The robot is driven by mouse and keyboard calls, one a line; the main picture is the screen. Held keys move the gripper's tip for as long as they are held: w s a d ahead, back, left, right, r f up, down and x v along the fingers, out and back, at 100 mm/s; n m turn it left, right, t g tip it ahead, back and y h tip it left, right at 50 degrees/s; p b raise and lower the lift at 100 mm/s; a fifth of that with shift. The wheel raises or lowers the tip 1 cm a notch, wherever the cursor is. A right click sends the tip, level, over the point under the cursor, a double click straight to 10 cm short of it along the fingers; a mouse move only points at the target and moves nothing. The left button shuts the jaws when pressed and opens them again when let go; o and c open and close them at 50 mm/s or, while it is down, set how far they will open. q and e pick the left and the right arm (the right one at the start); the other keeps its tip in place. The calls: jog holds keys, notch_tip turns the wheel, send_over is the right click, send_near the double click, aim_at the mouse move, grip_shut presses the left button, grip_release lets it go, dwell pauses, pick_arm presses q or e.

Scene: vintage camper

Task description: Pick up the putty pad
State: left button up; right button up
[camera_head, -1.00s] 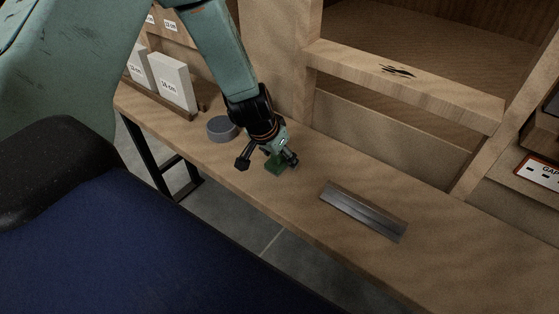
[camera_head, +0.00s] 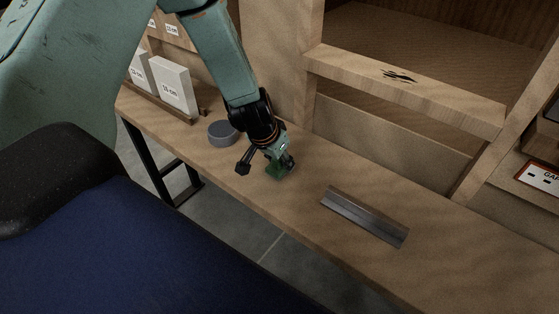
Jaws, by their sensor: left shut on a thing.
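The fingers and the gripper body hide part of the block. I cannot tell whether the block is clear of the worktop. My right gripper is not in view.
A round grey disc (camera_head: 222,133) lies just left of my left gripper. A grey metal strip (camera_head: 364,216) lies to the right on the worktop (camera_head: 440,250). White labelled blocks (camera_head: 176,86) stand at the back left. A wooden shelf (camera_head: 405,90) rises behind.

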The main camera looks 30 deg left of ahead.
pick_arm(q)
notch_tip(320, 180, up, 28)
jog(key=p, duration=2.5)
jog(key=o, duration=0.7)
jog(key=shift+c, duration=0.2)
jog(key=c, duration=0.5)
